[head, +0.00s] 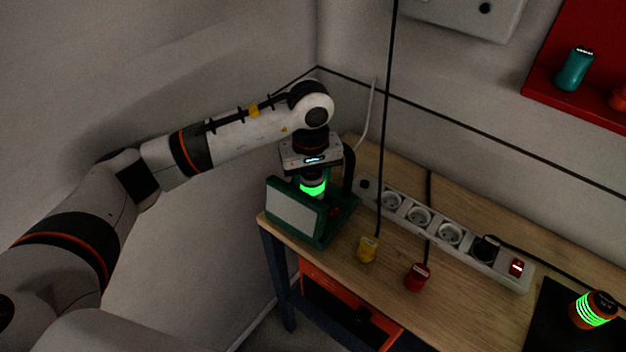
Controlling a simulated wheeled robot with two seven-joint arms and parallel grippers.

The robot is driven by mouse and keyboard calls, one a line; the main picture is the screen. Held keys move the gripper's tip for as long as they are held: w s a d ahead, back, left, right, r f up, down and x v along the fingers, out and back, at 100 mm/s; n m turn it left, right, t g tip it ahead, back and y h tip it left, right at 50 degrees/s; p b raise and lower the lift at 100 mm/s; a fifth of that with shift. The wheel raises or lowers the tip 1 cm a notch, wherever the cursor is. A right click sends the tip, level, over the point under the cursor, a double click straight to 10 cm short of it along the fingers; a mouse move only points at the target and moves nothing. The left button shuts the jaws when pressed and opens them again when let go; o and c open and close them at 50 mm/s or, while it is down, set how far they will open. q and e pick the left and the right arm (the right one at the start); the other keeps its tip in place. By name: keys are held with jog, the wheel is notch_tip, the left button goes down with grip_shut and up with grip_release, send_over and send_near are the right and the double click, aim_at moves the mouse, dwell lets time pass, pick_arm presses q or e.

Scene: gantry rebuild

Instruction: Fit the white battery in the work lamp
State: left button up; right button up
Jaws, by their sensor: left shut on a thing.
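The work lamp (292,211) stands at the left end of the wooden bench. It has a green frame and a pale front panel that faces left. My left gripper (312,174) points down over the lamp and is shut on the white battery (313,188). A bright green glowing band shows on the battery, and the gripper hides most of its upper part. The battery's lower end is at the lamp's top, behind the panel. I cannot tell how deep it sits. My right gripper is not in view.
A white power strip (450,234) lies along the bench (455,300). A yellow plug (368,249) and a red plug (417,277) are in front of it, with black cables rising. An orange battery (594,309) with green bands stands on a black mat. A teal battery (574,69) is on the red shelf.

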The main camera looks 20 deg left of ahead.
pick_arm(q)
jog(key=shift+s+a+f+b, duration=0.3)
jog(key=shift+f+b, duration=0.1)
jog(key=shift+f, duration=0.1)
dwell(0.3)
jog(key=shift+s+f+b, duration=0.2)
jog(key=shift+f+b, duration=0.3)
jog(key=shift+b, duration=0.1)
jog(key=shift+f+b, duration=0.65)
jog(key=shift+b, duration=0.1)
jog(key=shift+w+r+p, duration=0.25)
jog(key=shift+r+p, duration=0.05)
jog(key=shift+r, duration=0.4)
dwell(0.8)
jog(key=shift+b, duration=0.4)
dwell(0.4)
